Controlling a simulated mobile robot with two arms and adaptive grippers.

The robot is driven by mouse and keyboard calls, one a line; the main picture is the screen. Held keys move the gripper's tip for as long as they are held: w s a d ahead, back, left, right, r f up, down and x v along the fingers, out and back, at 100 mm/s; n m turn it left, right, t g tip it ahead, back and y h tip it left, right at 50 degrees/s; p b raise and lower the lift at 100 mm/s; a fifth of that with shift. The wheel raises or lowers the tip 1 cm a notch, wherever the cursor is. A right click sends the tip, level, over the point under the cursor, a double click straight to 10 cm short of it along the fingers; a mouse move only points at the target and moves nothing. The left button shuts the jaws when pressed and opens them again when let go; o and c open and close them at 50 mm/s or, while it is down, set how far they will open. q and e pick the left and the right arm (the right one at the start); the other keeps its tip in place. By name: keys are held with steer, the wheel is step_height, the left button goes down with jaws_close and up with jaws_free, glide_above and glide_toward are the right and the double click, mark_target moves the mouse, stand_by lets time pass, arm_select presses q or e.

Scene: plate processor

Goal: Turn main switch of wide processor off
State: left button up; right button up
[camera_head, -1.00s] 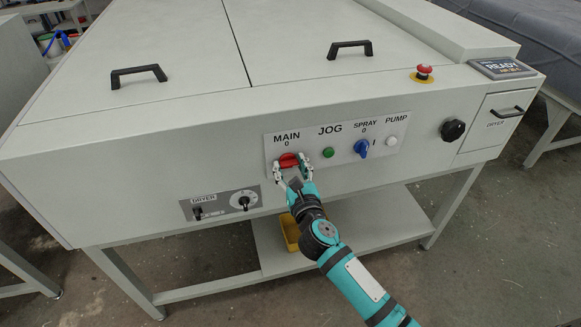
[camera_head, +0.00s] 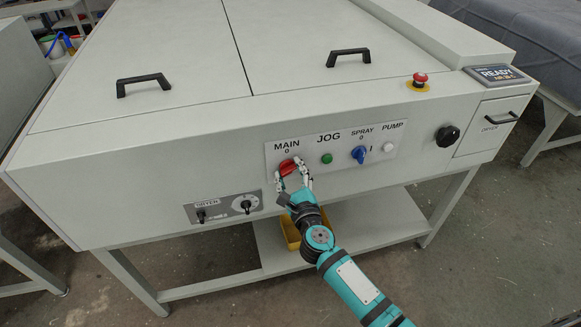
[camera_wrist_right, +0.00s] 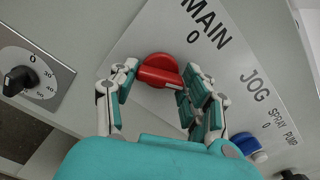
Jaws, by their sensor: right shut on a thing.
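The wide processor (camera_head: 130,150) is a large pale grey machine with a front control panel (camera_head: 342,168). Its red main switch (camera_head: 288,166) sits under the label MAIN and a 0. My right gripper (camera_head: 292,172) is at the switch, with a finger on either side of the red handle. In the right wrist view the red switch (camera_wrist_right: 158,68) lies between the fingertips of my right gripper (camera_wrist_right: 160,76), shut on it. The handle sits at a slant to the label text, and a white mark shows near its right end. My left gripper is not in view.
Right of the switch are the green JOG button (camera_head: 327,158), blue SPRAY knob (camera_head: 359,154) and white PUMP button (camera_head: 388,147). A dryer panel (camera_head: 222,207) lies to the left. A red emergency button (camera_head: 419,80) is on top. A yellow container (camera_head: 290,232) stands on the shelf below.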

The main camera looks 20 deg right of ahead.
steer(key=n+p, duration=0.3)
steer(key=n, duration=0.3)
steer(key=shift+n+p, duration=0.3)
steer(key=shift+p, duration=0.05)
steer(key=n+p, duration=0.1)
steer(key=n, duration=0.2)
steer(key=shift+n+p, duration=0.7)
steer(key=shift+n, duration=0.9)
steer(key=shift+f, duration=0.1)
steer(key=o, duration=1.2)
steer(key=shift+c, duration=0.2)
steer(key=shift+s, duration=0.25)
steer(key=s, duration=1.1)
steer(key=shift+s, duration=0.3)
